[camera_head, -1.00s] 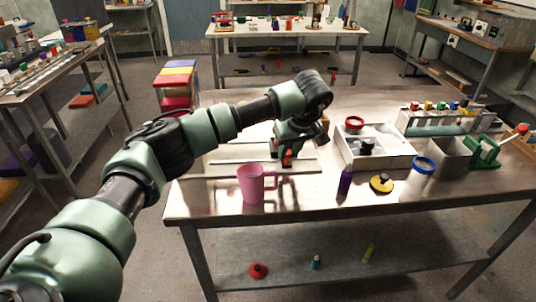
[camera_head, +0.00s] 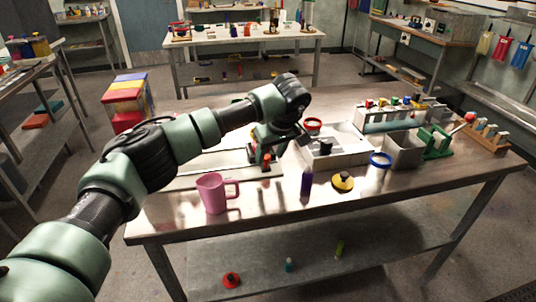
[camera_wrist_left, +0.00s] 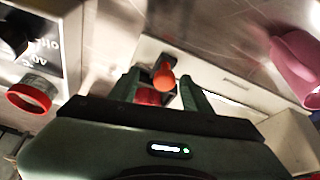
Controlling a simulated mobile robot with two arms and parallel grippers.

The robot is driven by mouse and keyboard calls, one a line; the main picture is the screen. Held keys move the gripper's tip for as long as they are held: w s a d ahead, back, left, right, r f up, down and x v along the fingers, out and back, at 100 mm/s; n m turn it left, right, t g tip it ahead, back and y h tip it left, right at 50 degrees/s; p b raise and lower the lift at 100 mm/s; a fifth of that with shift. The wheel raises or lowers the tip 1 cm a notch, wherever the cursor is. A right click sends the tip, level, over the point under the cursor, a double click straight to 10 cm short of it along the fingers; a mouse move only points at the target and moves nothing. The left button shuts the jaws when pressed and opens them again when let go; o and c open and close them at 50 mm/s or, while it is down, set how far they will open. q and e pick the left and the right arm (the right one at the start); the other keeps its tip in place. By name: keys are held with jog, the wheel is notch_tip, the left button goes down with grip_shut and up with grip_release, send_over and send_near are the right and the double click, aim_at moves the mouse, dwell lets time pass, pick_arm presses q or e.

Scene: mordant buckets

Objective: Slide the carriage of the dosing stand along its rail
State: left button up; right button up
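The dosing stand's long pale base (camera_head: 205,172) lies on the steel bench. Its red carriage (camera_head: 266,167) with an orange knob is near the base's right end. My left gripper (camera_head: 262,152) reaches down over the carriage. In the left wrist view its two green fingers (camera_wrist_left: 160,88) stand apart on either side of the orange knob (camera_wrist_left: 164,78) and the red carriage part (camera_wrist_left: 149,97). Some space shows beside the knob; contact lower down cannot be made out. My right gripper is not in view.
A pink mug (camera_head: 212,193) stands in front of the stand. A white box (camera_head: 345,154) with a red ring (camera_head: 313,124) is close on the right. A purple bottle (camera_head: 306,184), a yellow disc (camera_head: 343,182) and a blue ring (camera_head: 381,160) are nearer the front edge.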

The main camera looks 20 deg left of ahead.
pick_arm(q)
jog(key=shift+r, duration=0.1)
jog(key=b+v, duration=0.1)
jog(key=v, duration=0.6)
jog(key=shift+d+r, duration=0.2)
jog(key=shift+s, duration=0.1)
